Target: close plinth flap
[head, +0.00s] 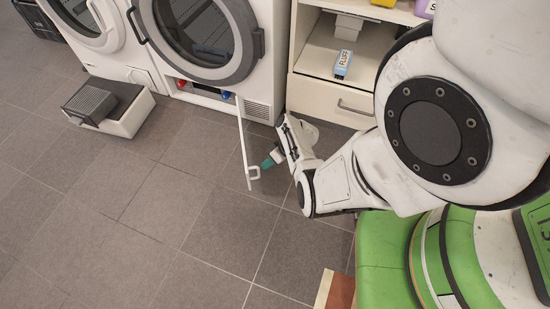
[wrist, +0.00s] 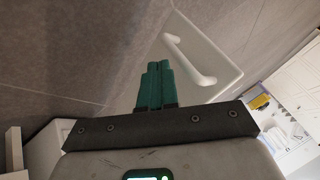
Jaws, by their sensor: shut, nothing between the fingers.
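The white plinth flap (head: 243,140) stands swung out from the base of the right-hand front-loading machine (head: 205,40), seen nearly edge-on in the head view. Its white bar handle (head: 252,173) is near its outer end. In the wrist view the flap (wrist: 222,75) lies beyond the fingers, with the handle (wrist: 188,60) facing me. My gripper (head: 269,163) has green fingertips and is low over the floor, just right of the flap. In the wrist view its fingers (wrist: 155,68) are together and empty. Whether they touch the flap cannot be told.
The opened plinth shows a red knob (head: 181,84) and a blue knob (head: 226,95). A pulled-out white drawer (head: 128,122) with a grey block stands at left. A cabinet (head: 300,80) with a blue-labelled box (head: 343,64) stands right. The tiled floor (head: 150,220) is clear in front.

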